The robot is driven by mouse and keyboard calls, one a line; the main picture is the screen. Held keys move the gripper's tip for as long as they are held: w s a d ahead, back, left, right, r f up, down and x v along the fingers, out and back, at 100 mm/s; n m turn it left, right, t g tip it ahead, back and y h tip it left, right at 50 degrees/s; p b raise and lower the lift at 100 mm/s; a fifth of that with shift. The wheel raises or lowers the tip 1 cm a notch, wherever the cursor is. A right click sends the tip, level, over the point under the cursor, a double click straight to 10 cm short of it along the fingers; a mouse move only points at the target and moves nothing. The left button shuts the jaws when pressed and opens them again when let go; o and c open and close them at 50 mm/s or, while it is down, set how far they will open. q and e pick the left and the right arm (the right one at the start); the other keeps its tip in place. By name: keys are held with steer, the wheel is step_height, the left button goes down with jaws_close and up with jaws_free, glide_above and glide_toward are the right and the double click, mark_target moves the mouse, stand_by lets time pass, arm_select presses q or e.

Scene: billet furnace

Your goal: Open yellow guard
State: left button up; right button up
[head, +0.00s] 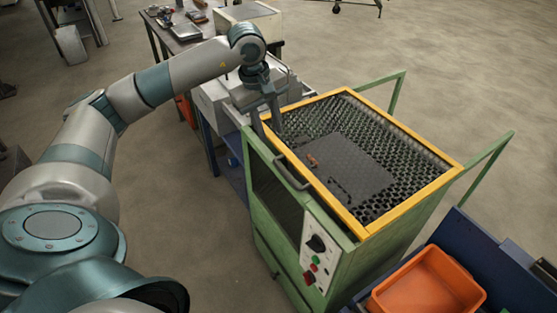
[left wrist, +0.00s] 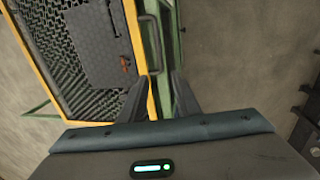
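The yellow guard (head: 412,204) is a yellow frame around dark mesh, lying flat on top of the green furnace cabinet (head: 335,262). A grey plate (head: 350,168) with a small orange-brown piece shows in its middle. A dark bar handle (head: 289,178) sits along the near left edge; it also shows in the left wrist view (left wrist: 158,45). My left gripper (head: 270,134) points down at that edge, near the handle's far end. In the left wrist view its fingers (left wrist: 160,80) are apart with nothing clearly held. Contact with the handle cannot be told. My right gripper is out of view.
A control panel (head: 314,258) with a knob and buttons is on the cabinet front. Green rails (head: 488,160) stick out at the far right. An orange bin (head: 428,285) stands at the bottom right. A cluttered table (head: 180,38) is behind. Floor to the right is clear.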

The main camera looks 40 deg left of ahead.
mark_target(280, 167)
arm_select(q)
steer(key=f+p, duration=0.1)
steer(key=f, duration=0.3)
steer(key=w+f+p, duration=0.1)
steer(key=f+p, duration=0.1)
steer(key=f, duration=0.2)
steer(key=w+d+f+p, duration=0.1)
steer(key=f, duration=0.3)
steer(key=shift+w+f+p, duration=0.15)
steer(key=shift+f+p, duration=0.1)
steer(key=shift+p, duration=0.05)
steer(key=shift+w+f, duration=0.15)
steer(key=shift+f, duration=0.7)
jaws_close()
